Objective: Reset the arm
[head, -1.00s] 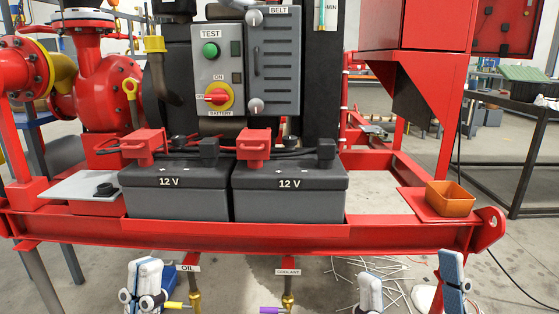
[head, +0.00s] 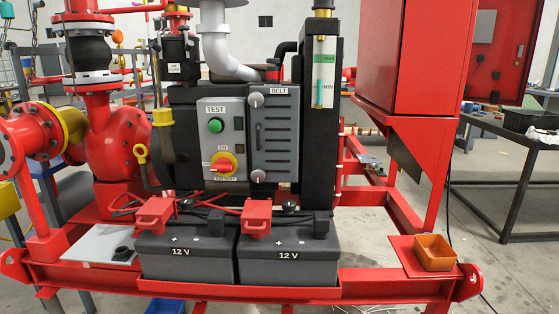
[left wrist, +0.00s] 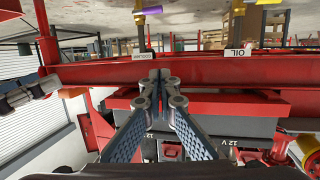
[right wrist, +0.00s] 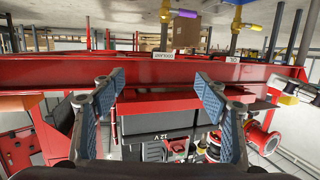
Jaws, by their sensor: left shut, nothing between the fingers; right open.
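My left gripper (left wrist: 158,82) shows in the left wrist view with its two fingers together and nothing between them. It is in front of the red skid rail, apart from the batteries as far as I can tell. My right gripper (right wrist: 161,82) shows in the right wrist view with its fingers wide apart and empty. The red rail (right wrist: 170,72) and a dark battery (right wrist: 158,138) appear behind its fingers, upside down. Neither gripper shows in the head view now.
Two 12 V batteries (head: 183,258) (head: 287,258) sit behind the front red rail (head: 370,288). A control box (head: 219,140) with a red-yellow switch stands above. An orange tray (head: 434,252) is at the right, a grey plate (head: 95,243) at the left.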

